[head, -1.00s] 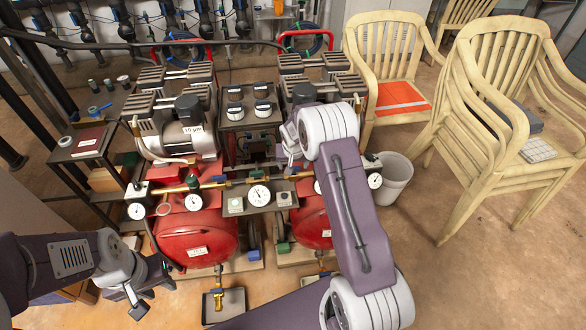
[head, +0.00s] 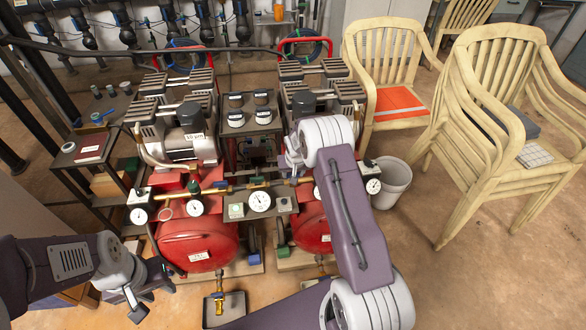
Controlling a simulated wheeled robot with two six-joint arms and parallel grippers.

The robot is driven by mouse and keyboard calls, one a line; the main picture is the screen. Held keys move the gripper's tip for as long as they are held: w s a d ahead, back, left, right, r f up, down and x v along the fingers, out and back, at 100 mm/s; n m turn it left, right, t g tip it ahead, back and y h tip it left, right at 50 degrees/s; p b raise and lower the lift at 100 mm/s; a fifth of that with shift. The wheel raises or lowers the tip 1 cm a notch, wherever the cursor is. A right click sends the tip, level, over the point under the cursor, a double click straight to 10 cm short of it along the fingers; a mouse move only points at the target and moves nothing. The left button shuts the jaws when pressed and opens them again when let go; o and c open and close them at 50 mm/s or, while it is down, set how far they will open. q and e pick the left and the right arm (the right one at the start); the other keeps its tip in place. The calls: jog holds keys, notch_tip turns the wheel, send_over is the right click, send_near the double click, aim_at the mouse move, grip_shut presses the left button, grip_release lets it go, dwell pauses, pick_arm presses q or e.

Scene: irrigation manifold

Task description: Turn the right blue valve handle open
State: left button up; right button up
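A row of black vertical pipe fittings (head: 205,22) with small blue parts (head: 119,16) stands along the back wall at the top left, cut off by the picture's edge. The blue parts are too small to tell which is the right valve handle or how it is turned. My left gripper (head: 150,291) is at the lower left, in front of the red tank, with its fingers apart and empty. My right gripper (head: 292,158) is near the middle, in front of the compressors, mostly hidden by its own wrist. Both are far from the wall pipes.
Two compressors with red tanks (head: 197,240) and a brass gauge line (head: 228,186) stand between me and the wall. A shelf (head: 88,152) is at left. A white bucket (head: 391,182) and cream chairs (head: 480,130) are at right. The floor at lower right is clear.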

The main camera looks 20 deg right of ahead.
pick_arm(q)
jog(key=shift+r, duration=0.35)
pick_arm(e)
jog(key=o, duration=1.4)
jog(key=shift+c, duration=0.2)
pick_arm(q)
notch_tip(320, 180, up, 2)
jog(key=shift+r+p, duration=0.15)
jog(key=shift+p, duration=0.95)
pick_arm(e)
jog(key=d+v, duration=0.1)
jog(key=v, duration=0.8)
jog(key=shift+a, duration=0.45)
jog(key=shift+s, duration=0.1)
